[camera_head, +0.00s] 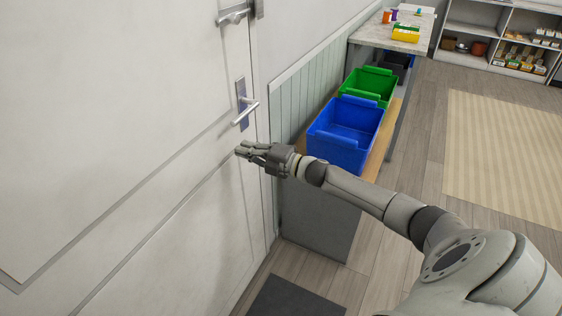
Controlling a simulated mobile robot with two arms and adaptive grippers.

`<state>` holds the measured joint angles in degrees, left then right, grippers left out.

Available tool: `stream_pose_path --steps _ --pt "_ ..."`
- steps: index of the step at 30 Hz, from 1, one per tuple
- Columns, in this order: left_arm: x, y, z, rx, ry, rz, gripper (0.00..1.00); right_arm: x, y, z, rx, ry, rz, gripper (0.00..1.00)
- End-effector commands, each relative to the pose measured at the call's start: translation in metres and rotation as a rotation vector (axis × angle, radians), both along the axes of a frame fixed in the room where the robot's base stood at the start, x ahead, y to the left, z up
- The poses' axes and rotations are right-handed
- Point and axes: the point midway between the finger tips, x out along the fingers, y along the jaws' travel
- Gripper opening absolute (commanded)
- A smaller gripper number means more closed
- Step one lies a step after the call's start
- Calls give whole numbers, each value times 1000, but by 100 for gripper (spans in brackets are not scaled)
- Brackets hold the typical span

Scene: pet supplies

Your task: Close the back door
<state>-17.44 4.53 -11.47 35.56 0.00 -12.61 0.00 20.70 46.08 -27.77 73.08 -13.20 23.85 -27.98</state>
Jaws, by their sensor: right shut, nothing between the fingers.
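The back door (130,120) is a white panelled door that fills the left of the head view. Its lever handle (246,110) sits near the door's right edge, on a metal plate. Another piece of metal hardware (233,14) is higher up. My right gripper (240,149) is shut and empty, just below the lever handle and in front of the door's edge area. I cannot tell whether its fingertips touch the door. Whether the door is fully in its frame is not clear. My left gripper is out of view.
A dark mat (297,298) lies at the bottom. A beige rug (505,150) and stocked shelves (476,42) are farther right.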

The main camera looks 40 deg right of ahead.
Motion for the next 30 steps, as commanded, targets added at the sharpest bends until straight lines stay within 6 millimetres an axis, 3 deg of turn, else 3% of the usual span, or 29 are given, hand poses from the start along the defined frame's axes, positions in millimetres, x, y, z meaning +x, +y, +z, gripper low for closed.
stream_pose_path --steps 5,15,30 --pt "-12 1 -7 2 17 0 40 -22 -11 -4 -3 4 -1 0" --pt "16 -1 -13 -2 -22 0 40 -63 -30 -5 -3 6 0 0" --pt "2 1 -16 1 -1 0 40 -78 -39 -4 -2 6 -3 0"
